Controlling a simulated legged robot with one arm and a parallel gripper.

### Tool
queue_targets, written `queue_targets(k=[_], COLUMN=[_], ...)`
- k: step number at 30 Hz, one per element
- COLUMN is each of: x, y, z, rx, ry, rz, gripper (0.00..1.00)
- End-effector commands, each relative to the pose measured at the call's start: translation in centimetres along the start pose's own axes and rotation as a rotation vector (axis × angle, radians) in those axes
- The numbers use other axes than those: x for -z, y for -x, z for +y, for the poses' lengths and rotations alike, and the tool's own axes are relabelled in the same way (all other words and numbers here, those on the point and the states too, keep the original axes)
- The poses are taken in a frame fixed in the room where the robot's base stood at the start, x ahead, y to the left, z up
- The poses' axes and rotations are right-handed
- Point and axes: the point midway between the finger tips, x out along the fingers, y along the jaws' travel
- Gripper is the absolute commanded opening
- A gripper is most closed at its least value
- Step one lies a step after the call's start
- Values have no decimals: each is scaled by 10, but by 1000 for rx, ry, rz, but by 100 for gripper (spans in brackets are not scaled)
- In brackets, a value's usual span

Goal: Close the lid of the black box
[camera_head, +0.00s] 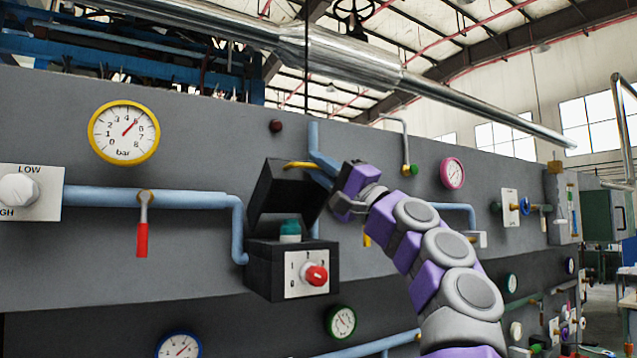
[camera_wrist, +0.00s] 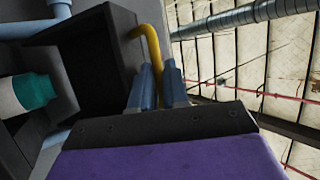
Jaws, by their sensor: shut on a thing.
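The black box (camera_head: 263,273) is mounted on the grey panel. Its black lid (camera_head: 270,195) stands raised above it, tilted open. A teal button (camera_head: 290,229) sits on top of the box, and it also shows at the left of the wrist view (camera_wrist: 35,90). A yellow handle (camera_head: 298,165) is on the lid. In the wrist view the bent yellow handle (camera_wrist: 147,38) runs down to my gripper (camera_wrist: 160,85), whose blue fingers are shut on it. In the head view my arm reaches in from the right, and its end partly covers the lid's right side.
A white plate with a red knob (camera_head: 317,275) is on the box front. A blue pipe (camera_head: 240,230) runs just left of the box, and another blue pipe (camera_head: 314,135) passes behind the lid. A red-handled valve (camera_head: 142,240) hangs further left. Gauges dot the panel.

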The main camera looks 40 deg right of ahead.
Motion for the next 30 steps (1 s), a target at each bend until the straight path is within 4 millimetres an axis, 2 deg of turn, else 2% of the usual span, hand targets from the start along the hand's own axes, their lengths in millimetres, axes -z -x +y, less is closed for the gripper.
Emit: queue_targets(k=[1,12,30], x=[-6,-13,-22], y=[7,28,54], z=[9,27,55], rx=[28,170,167], ry=[6,71,70], rz=[-6,-7,-5], gripper=[0,0,0])
